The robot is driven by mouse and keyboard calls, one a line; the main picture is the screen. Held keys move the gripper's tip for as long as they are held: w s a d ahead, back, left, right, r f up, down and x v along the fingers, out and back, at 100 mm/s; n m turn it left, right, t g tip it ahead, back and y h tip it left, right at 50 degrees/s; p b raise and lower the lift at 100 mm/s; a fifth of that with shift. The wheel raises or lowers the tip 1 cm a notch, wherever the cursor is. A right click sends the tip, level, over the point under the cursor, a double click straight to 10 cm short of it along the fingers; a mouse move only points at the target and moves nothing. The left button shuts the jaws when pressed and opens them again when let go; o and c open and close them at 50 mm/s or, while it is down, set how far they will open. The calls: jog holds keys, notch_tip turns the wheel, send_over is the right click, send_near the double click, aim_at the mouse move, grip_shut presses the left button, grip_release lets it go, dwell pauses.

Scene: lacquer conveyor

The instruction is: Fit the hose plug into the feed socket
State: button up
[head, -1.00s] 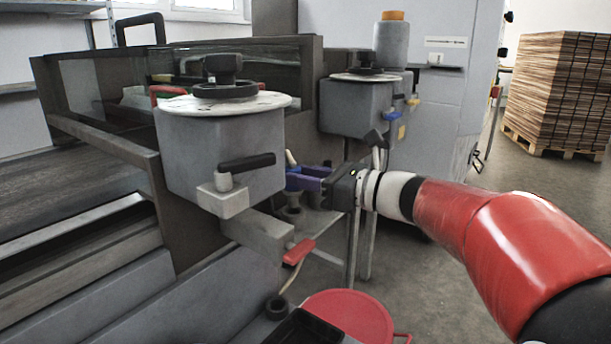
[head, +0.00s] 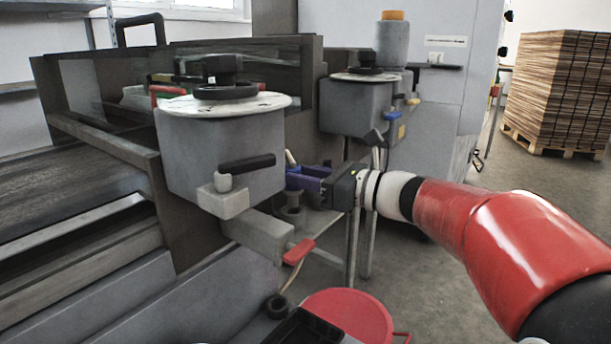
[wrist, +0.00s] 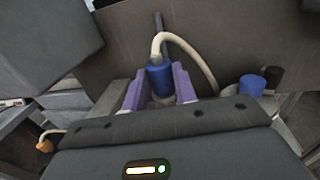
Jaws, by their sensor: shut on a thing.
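My gripper (head: 300,178) is beside the near grey feed unit, its purple fingers pointing left in the head view. In the wrist view, the fingers (wrist: 159,88) are closed on the blue hose plug (wrist: 159,80). A pale hose (wrist: 193,52) leaves the plug's top and arcs to the right. A short pale hose piece also shows in the head view (head: 290,158). Grey round fittings (head: 293,204) stand just below the fingers; I cannot tell which is the feed socket. The plug's lower end is mostly hidden, so I cannot tell whether it sits in a socket.
The near grey unit (head: 222,155) has a black lever (head: 247,163) close to my gripper. A second grey unit (head: 350,106) stands behind. A red-handled lever (head: 298,252) and a red round lid (head: 350,312) are below. Open floor lies at right.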

aim_at(298, 194)
jog(key=shift+f+b, duration=1.55)
jog(key=shift+f, duration=0.5)
jog(key=o, duration=1.1)
jog(key=v, duration=0.7)
jog(key=shift+s+d, duration=0.2)
jog(key=shift+d, duration=0.15)
